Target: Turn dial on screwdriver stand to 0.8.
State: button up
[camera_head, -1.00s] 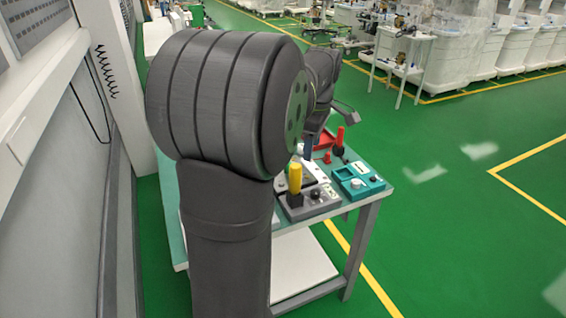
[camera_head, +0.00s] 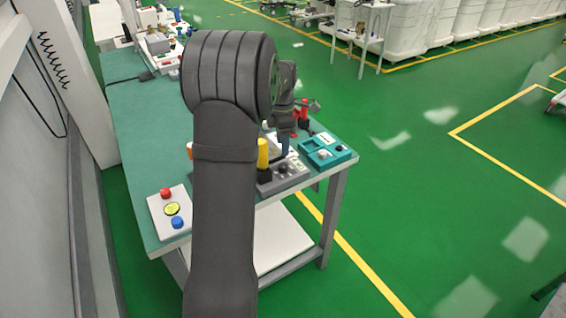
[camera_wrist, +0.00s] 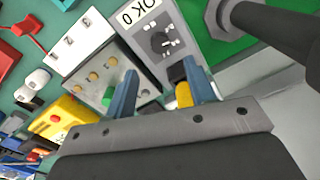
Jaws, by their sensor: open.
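The grey screwdriver stand (camera_head: 291,178) sits near the front right corner of the teal table. It holds a screwdriver with a yellow handle (camera_head: 262,153) upright in a black holder. In the wrist view the stand (camera_wrist: 146,18) shows a black dial (camera_wrist: 160,42) on its top face beside an "OK 0" label. The dial's setting is too small to read. The yellow handle (camera_wrist: 183,95) shows beside the right finger. My gripper (camera_wrist: 161,66) is open and empty, with the dial beyond its fingertips. In the head view my gripper (camera_head: 284,150) is just behind and above the stand.
A teal device (camera_head: 325,150) stands right of the stand, with red upright tools (camera_head: 304,110) behind. A white button panel (camera_head: 171,210) lies at the table's front left. In the wrist view a box with several knobs (camera_wrist: 92,62) lies left of the stand. The table's left middle is clear.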

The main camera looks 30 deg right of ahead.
aim_at(283, 166)
jog(key=f, duration=0.8)
jog(key=shift+s+a+f, duration=0.1)
jog(key=shift+s+f, duration=0.05)
jog(key=shift+s, duration=0.05)
jog(key=c, duration=1)
